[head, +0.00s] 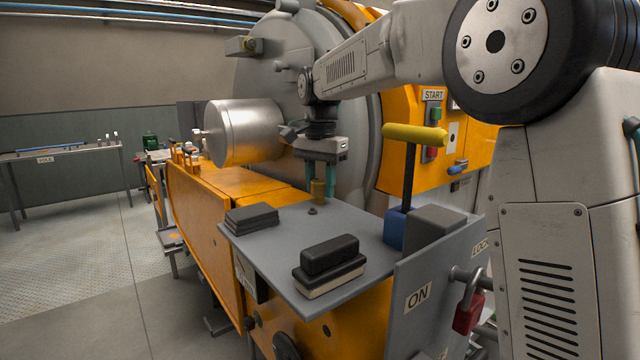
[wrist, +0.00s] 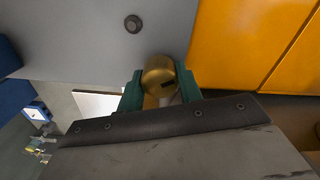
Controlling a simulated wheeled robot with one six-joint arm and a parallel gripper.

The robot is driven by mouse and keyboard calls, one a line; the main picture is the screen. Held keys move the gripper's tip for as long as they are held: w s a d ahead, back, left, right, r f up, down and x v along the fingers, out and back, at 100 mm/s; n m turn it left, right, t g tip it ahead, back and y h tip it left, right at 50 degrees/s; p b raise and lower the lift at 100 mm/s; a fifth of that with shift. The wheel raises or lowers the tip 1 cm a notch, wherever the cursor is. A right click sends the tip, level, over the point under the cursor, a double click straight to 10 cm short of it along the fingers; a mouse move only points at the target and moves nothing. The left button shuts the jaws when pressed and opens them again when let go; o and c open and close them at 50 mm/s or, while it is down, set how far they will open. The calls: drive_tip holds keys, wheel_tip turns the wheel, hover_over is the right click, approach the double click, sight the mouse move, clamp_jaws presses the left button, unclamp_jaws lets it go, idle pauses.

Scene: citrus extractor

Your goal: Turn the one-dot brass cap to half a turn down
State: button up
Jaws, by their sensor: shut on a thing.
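A brass cap (head: 318,190) stands at the far edge of the grey shelf (head: 345,225). It also shows in the wrist view (wrist: 158,76), with a dark slot or mark on its face; I cannot make out a dot. My gripper (head: 320,180) points down over it, and its two green fingers (wrist: 160,90) are shut on the cap's sides. A small dark round stud (head: 312,211) sits on the shelf just in front of the cap and shows apart from the fingers in the wrist view (wrist: 132,23).
Dark pads (head: 251,217) and a black block on a pale-edged base (head: 329,264) lie on the shelf. A yellow-handled lever (head: 414,134) on a blue base rises to the right. A red padlock (head: 468,312) hangs by the ON plate. The shelf's middle is clear.

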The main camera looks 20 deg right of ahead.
sight(320, 180)
drive_tip(key=m, duration=0.6)
idle(0.6)
drive_tip(key=o, duration=1)
drive_tip(key=shift+a, duration=0.1)
drive_tip(key=shift+r, duration=0.1)
wheel_tip(320, 180, up, 8)
drive_tip(key=shift+f, duration=0.2)
